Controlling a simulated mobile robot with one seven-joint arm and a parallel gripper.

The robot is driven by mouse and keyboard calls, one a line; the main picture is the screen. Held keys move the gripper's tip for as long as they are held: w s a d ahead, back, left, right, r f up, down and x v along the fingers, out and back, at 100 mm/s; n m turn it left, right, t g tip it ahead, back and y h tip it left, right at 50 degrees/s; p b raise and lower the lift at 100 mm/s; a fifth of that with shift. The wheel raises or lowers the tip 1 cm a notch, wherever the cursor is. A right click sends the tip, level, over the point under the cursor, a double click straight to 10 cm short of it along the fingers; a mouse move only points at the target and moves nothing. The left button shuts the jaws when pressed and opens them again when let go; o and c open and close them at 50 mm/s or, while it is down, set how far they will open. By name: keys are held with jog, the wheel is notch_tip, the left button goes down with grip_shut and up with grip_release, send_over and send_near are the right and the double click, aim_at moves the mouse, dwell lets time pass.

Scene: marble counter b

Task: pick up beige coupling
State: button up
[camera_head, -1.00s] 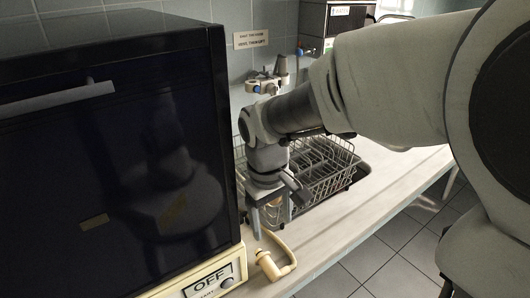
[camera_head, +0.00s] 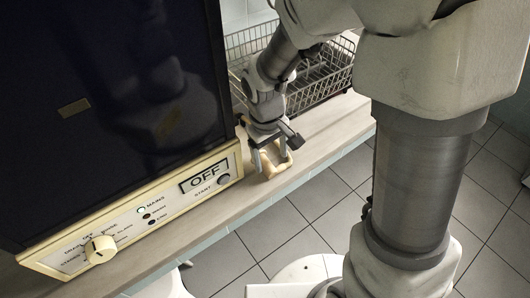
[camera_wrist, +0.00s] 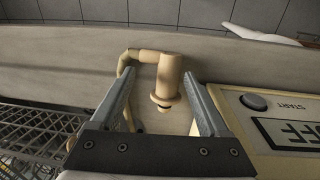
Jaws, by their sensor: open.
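The beige coupling (camera_wrist: 168,78) lies on the counter, a stubby cylinder with a side pipe bending away to the left in the wrist view. In the head view the coupling (camera_head: 275,168) is at the counter's front edge, partly hidden by my gripper (camera_head: 271,160). In the wrist view my gripper (camera_wrist: 156,88) is open, with one finger on each side of the coupling's cylinder. The fingers look apart from it. I cannot tell how far above the counter the fingertips are.
A dark appliance with a cream control panel (camera_head: 130,215) marked OFF stands close beside my gripper. A wire rack (camera_head: 315,75) stands behind. The counter (camera_head: 325,125) is narrow, and its front edge drops to a tiled floor (camera_head: 285,228).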

notch_tip(320, 180, down, 3)
jog(key=shift+d+r, duration=0.1)
jog(key=shift+r, duration=0.05)
jog(key=c, duration=1)
jog(key=shift+c, duration=0.2)
jog(key=shift+r, duration=0.15)
